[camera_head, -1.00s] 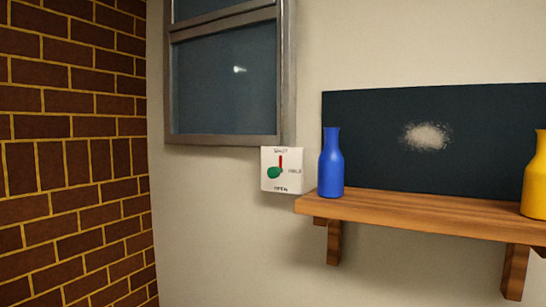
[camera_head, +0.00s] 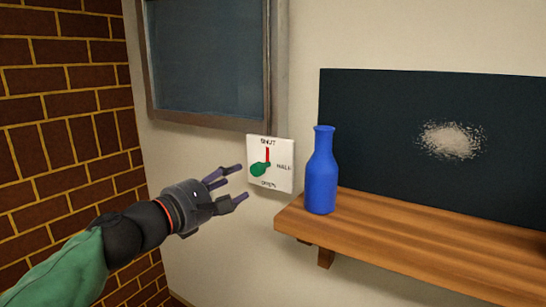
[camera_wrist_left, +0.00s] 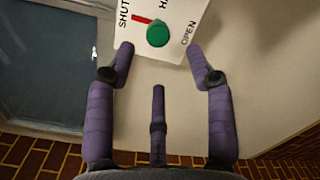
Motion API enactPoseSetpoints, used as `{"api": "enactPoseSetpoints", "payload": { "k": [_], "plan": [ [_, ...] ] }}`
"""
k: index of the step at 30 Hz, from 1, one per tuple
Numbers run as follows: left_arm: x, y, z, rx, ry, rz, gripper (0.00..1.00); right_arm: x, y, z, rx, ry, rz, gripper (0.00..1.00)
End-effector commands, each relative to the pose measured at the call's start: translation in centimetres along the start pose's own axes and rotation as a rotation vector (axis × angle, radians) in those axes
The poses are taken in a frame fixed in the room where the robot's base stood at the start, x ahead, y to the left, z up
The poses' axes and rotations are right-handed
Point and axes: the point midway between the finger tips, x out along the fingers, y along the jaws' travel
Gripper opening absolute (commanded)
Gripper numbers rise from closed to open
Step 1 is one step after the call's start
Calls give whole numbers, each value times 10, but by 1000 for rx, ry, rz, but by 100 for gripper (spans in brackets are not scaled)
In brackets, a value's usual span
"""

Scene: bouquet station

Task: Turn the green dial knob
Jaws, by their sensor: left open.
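The green dial knob (camera_head: 259,169) sits on a white wall plate (camera_head: 284,182) with a red pointer mark and the words SHUT, HALF and OPEN. The plate is partly cut off at the top there. My right gripper is not in view.
A blue bottle (camera_head: 321,175) stands at the left end of the wooden shelf (camera_head: 420,235), close to the plate's right. A window (camera_head: 208,65) is above the plate. A dark panel (camera_head: 375,130) hangs behind the shelf. A brick wall (camera_head: 60,130) is at left.

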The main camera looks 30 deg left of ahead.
Motion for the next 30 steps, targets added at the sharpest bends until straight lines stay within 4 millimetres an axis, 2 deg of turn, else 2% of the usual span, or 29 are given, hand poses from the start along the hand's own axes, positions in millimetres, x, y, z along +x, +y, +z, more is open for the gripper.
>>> {"api": "enactPoseSetpoints", "payload": {
  "k": [5, 12, 18, 24, 30],
  "plan": [
    [18, 0, 1, -2, -3, -2, 54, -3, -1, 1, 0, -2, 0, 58],
    [61, -1, 0, -1, -2, -5, 54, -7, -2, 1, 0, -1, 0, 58],
    [90, 0, 0, 1, -1, -2, 54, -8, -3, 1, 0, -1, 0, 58],
    [104, 0, 0, 2, 0, -1, 54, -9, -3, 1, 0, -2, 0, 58],
    [107, 0, 0, 2, 0, 0, 54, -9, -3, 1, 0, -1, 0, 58]
  ]
}}
